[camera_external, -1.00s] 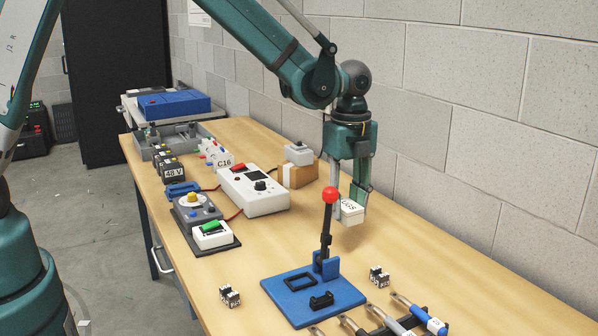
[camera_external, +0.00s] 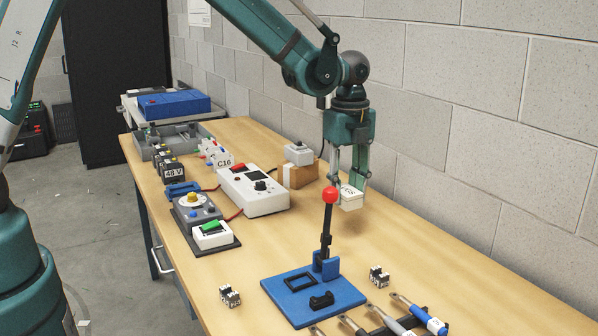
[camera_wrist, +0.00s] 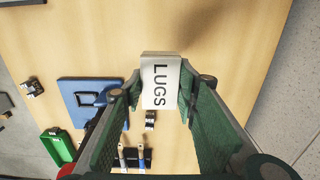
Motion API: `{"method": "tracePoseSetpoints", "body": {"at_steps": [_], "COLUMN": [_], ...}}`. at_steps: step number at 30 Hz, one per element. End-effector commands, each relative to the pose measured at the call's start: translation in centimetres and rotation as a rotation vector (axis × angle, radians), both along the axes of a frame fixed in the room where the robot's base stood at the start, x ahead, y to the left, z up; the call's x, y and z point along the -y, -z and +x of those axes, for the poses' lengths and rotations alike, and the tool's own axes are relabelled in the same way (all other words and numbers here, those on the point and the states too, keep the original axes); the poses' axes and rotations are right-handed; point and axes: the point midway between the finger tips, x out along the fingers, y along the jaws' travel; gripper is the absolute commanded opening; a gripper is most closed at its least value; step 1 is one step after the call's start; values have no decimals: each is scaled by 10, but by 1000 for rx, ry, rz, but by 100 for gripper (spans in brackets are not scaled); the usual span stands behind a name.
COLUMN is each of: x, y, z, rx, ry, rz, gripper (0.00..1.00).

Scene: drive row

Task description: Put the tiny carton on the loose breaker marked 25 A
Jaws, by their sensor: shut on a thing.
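The tiny carton (camera_external: 350,200) is a small white box. In the wrist view the carton (camera_wrist: 159,82) shows the word LUGS. My gripper (camera_external: 349,190) is shut on it and holds it above the table, behind the red-knobbed lever. In the wrist view both green fingers of my gripper (camera_wrist: 161,88) press its sides. Two small black-and-white blocks that look like loose breakers lie on the table: one left of the blue lever press (camera_external: 229,296), one right of it (camera_external: 379,277). Their markings are too small to read, so I cannot tell which is 25 A.
The blue lever press (camera_external: 345,292) with its upright red-knobbed lever (camera_external: 329,215) stands between the small blocks. Screwdrivers (camera_external: 418,314) lie at the front. A white meter box (camera_external: 253,190) and a cardboard box (camera_external: 297,174) stand farther back. A green bin (camera_wrist: 57,146) shows in the wrist view.

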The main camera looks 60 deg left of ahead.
Motion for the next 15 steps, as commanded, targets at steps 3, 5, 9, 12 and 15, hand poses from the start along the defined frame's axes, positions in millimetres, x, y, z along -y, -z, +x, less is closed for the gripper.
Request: {"method": "tracePoseSetpoints", "body": {"at_steps": [3, 5, 9, 12, 15], "x": [-30, -48, -89, -120, -152], "y": [-13, -20, -35, -45, -56], "z": [16, 25, 44, 55, 66], "rx": [0, 0, 0, 0, 0], "ry": [-5, -6, -6, -6, -7], "rz": [0, 0, 0, 0, 0], "gripper": [15, 15, 15, 15, 15]}}
